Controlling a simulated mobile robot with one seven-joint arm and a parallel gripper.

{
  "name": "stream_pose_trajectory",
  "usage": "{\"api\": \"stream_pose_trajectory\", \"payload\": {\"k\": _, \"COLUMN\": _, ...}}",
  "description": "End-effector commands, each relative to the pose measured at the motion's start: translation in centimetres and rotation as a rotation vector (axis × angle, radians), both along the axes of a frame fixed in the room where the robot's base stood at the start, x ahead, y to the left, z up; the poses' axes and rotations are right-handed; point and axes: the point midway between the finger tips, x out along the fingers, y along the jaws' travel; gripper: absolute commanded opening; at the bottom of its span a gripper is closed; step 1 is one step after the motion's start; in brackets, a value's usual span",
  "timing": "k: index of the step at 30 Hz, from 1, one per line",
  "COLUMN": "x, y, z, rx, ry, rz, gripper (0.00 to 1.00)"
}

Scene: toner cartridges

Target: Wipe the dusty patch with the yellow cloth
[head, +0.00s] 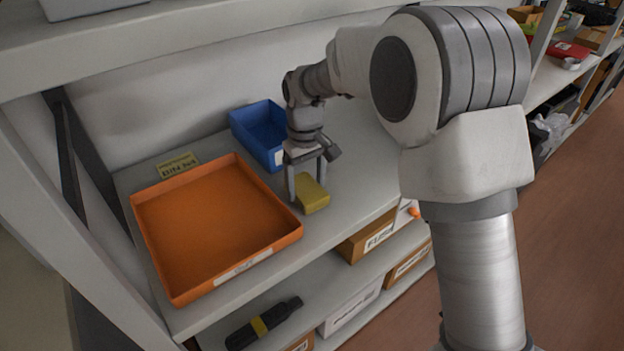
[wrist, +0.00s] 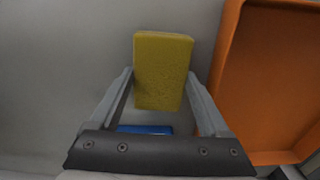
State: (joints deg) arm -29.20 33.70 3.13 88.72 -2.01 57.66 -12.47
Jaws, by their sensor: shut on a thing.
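The yellow cloth (head: 312,194) looks like a thick folded pad. It is at the shelf board (head: 352,183), just right of the orange tray. My gripper (head: 306,190) points down with its fingers on either side of the cloth, shut on it. The wrist view shows the cloth (wrist: 162,70) between the two fingers of my gripper (wrist: 160,78), over the grey board. I cannot tell whether the cloth touches the board. I cannot make out a dusty patch in either view.
An orange tray (head: 237,266) stands close left of my gripper; its wall also shows in the wrist view (wrist: 222,50). A blue bin (head: 254,139) is behind my gripper. A yellow label card (head: 178,165) is at the back. The board right of the cloth looks clear.

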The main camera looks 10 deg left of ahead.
Motion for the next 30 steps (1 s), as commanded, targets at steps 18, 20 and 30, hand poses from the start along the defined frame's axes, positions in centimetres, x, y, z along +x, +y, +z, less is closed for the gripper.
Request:
{"api": "stream_pose_trajectory", "payload": {"k": 18, "x": -0.3, "y": 3.1, "z": 0.2, "rx": 0.0, "ry": 0.001, "rz": 0.001, "gripper": 0.35}}
{"api": "stream_pose_trajectory", "payload": {"k": 20, "x": 0.0, "y": 3.4, "z": 0.2, "rx": -0.001, "ry": 0.001, "rz": 0.0, "gripper": 0.35}}
{"api": "stream_pose_trajectory", "payload": {"k": 30, "x": 0.8, "y": 3.1, "z": 0.1, "rx": -0.001, "ry": -0.001, "rz": -0.001, "gripper": 0.35}}
